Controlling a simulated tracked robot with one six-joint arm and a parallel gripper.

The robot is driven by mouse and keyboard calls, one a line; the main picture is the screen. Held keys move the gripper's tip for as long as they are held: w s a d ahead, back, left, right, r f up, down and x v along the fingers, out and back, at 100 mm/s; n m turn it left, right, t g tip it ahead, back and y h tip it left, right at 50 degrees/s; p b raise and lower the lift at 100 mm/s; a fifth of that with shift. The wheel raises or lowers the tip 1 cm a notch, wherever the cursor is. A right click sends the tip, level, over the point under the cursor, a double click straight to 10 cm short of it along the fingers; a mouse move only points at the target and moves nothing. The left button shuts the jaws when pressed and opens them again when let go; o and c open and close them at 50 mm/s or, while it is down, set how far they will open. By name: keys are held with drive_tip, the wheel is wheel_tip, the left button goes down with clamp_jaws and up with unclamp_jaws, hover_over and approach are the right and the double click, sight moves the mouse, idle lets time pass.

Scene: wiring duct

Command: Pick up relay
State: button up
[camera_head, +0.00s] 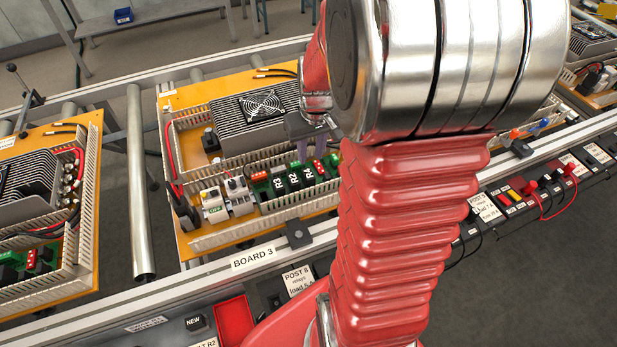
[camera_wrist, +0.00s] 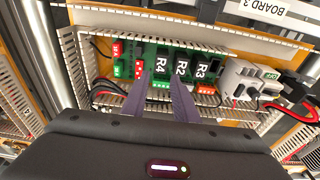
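Three black relays stand in a row on a green circuit board (camera_wrist: 127,52): R4 (camera_wrist: 161,64), R2 (camera_wrist: 181,66) and R3 (camera_wrist: 203,69) in the wrist view. In the head view R3 (camera_head: 277,183), R2 (camera_head: 293,179) and R4 (camera_head: 308,174) show on board 3. My gripper (camera_wrist: 160,88) has two purple fingers that are apart, with nothing between them. In the wrist view its tips lie just below R4 and R2 in the picture, one to each side of R4. I cannot tell how far above the relays they are. In the head view my gripper (camera_head: 302,150) hangs over the board.
Slotted white duct walls (camera_head: 250,228) border the relay board. A finned heatsink with a fan (camera_head: 262,105) stands behind, and white breakers (camera_head: 212,205) stand to the left. Red wires (camera_wrist: 290,108) run at the side. A red tray (camera_head: 234,320) sits at the front.

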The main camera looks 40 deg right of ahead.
sight(308, 173)
drive_tip(key=shift+w+d+f, duration=0.1)
drive_tip(key=shift+w+f, duration=0.1)
drive_tip(key=shift+f, duration=1.1)
drive_tip(key=shift+w+f, duration=0.15)
drive_tip(key=shift+f, duration=1.15)
drive_tip(key=shift+f, duration=0.1)
drive_tip(key=shift+w+f, duration=0.15)
drive_tip(key=shift+f, duration=1.1)
drive_tip(key=shift+w+f, duration=0.1)
drive_tip(key=shift+f, duration=1.15)
drive_tip(key=shift+c, duration=0.7)
drive_tip(key=c, duration=0.5)
drive_tip(key=shift+r, duration=0.1)
wheel_tip(308, 173, up, 10)
drive_tip(key=shift+f, duration=0.1)
drive_tip(key=shift+r, duration=0.5)
